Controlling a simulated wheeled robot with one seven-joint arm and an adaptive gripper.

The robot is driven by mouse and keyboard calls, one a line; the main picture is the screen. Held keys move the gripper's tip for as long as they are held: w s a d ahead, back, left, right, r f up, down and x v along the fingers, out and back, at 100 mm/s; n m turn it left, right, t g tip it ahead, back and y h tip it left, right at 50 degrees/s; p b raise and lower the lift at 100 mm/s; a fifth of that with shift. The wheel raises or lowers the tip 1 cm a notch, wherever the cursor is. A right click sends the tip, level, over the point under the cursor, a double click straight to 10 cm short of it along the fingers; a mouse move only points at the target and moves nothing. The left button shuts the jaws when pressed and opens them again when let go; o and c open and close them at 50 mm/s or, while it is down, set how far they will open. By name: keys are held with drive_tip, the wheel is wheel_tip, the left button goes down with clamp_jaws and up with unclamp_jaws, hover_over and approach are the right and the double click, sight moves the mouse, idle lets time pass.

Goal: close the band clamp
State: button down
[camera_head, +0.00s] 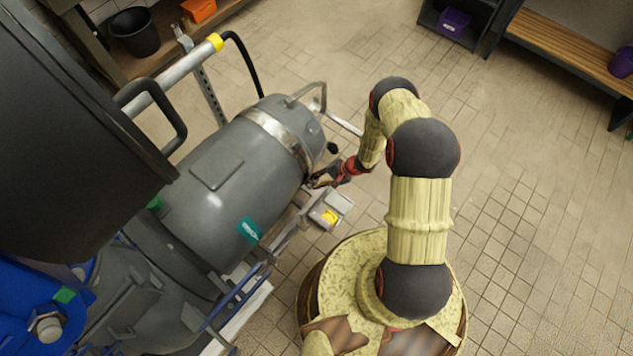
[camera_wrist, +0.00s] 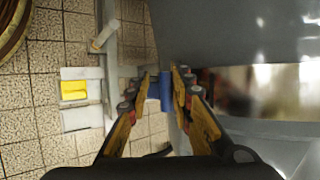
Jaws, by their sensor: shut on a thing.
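The band clamp is a shiny metal band (camera_head: 272,128) wrapped around the right end of the grey tank (camera_head: 205,190). In the wrist view the band (camera_wrist: 250,92) runs off to the right across the tank's grey surface. My gripper (camera_head: 317,181) is at the lower right side of the tank, close to the lower end of the band. In the wrist view my gripper (camera_wrist: 168,84) is shut on a small blue handle (camera_wrist: 166,92) beside the band. How the handle joins the band is hidden by the fingers and the tank.
A grey box with a yellow label (camera_head: 330,215) lies below my gripper. A bent metal bar (camera_head: 318,95) and a black knob (camera_head: 332,148) stick out at the tank's right end. Blue rails (camera_head: 235,300) run along its lower side. The tiled floor at right is clear.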

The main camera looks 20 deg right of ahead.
drive_tip(key=c, duration=2)
unclamp_jaws()
drive_tip(key=shift+w+a, duration=0.25)
drive_tip(key=shift+w, duration=0.25)
drive_tip(key=shift+o, duration=0.6)
drive_tip(key=shift+w+a, duration=0.15)
drive_tip(key=shift+d, duration=0.3)
drive_tip(key=shift+d+r, duration=0.45)
drive_tip(key=s+v, duration=0.1)
drive_tip(key=v, duration=0.5)
drive_tip(key=shift+r, duration=0.2)
drive_tip(key=shift+s+a, duration=0.1)
drive_tip(key=shift+c, duration=0.4)
